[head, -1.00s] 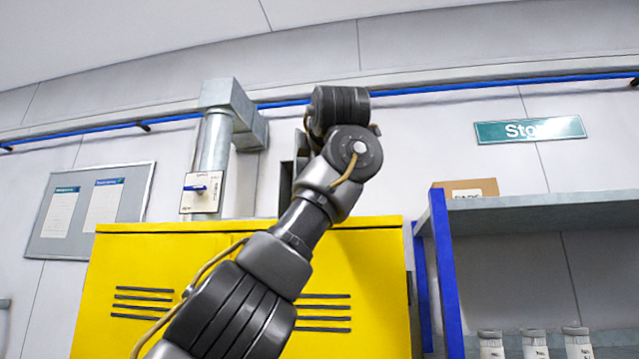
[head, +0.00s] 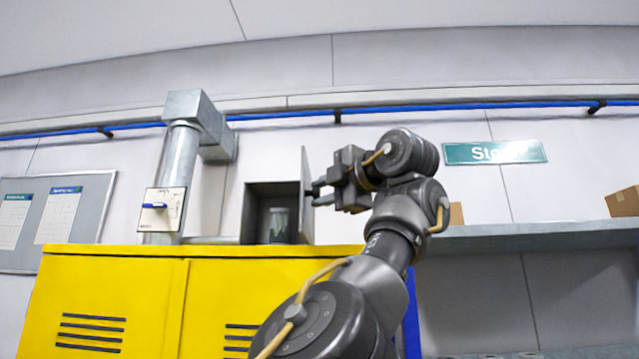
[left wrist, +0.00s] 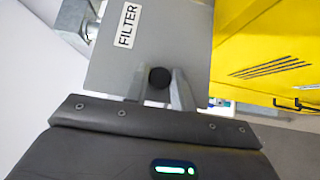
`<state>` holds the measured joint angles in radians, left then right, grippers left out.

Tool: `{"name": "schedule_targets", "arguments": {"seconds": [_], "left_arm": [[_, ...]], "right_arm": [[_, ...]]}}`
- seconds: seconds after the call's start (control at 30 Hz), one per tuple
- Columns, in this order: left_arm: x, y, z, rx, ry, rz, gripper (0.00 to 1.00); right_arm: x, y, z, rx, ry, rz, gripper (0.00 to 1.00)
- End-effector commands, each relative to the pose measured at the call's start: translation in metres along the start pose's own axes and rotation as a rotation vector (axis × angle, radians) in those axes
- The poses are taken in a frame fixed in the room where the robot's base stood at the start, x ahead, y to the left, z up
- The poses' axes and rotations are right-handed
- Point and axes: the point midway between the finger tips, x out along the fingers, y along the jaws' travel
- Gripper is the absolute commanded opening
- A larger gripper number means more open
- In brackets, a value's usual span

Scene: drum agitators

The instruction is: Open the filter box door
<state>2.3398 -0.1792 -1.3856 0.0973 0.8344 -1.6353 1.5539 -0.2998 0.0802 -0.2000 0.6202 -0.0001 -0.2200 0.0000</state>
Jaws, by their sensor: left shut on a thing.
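The grey filter box (head: 255,206) is on the wall above the yellow cabinet. Its door (head: 307,190) stands open on the right side, seen nearly edge-on. A grey-green cylinder (head: 279,224) shows inside the box. My left gripper (head: 318,192) is at the outer face of the door, to its right. In the left wrist view the door (left wrist: 160,40) carries a FILTER label (left wrist: 127,26), and its round black knob (left wrist: 160,77) sits between the fingers. The left gripper is shut on this knob. My right gripper is not in view.
A yellow cabinet (head: 110,290) stands below the box. A duct (head: 172,165) with a blue-handled switch plate (head: 163,209) is to the left. A grey shelf (head: 530,236) with cardboard boxes is to the right. A blue pipe (head: 420,107) runs along the wall above.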

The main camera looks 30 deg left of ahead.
Motion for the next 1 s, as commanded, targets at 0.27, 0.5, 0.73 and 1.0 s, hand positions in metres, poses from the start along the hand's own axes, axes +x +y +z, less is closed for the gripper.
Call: {"name": "schedule_targets", "arguments": {"seconds": [0.27, 0.5, 0.73, 1.0], "left_arm": [[0.001, 0.006, -0.003, -0.003, 0.005, 0.015, 0.00], [0.001, 0.005, -0.002, -0.002, 0.004, 0.013, 0.46], [0.000, 0.004, 0.000, -0.001, 0.001, 0.011, 0.47], [-0.023, 0.004, 0.004, 0.000, 0.003, 0.011, 0.47]], "right_arm": [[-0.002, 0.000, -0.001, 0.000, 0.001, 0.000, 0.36], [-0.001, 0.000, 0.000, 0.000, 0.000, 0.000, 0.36], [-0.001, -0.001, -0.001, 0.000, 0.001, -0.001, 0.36], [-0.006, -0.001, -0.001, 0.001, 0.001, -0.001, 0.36]]}}
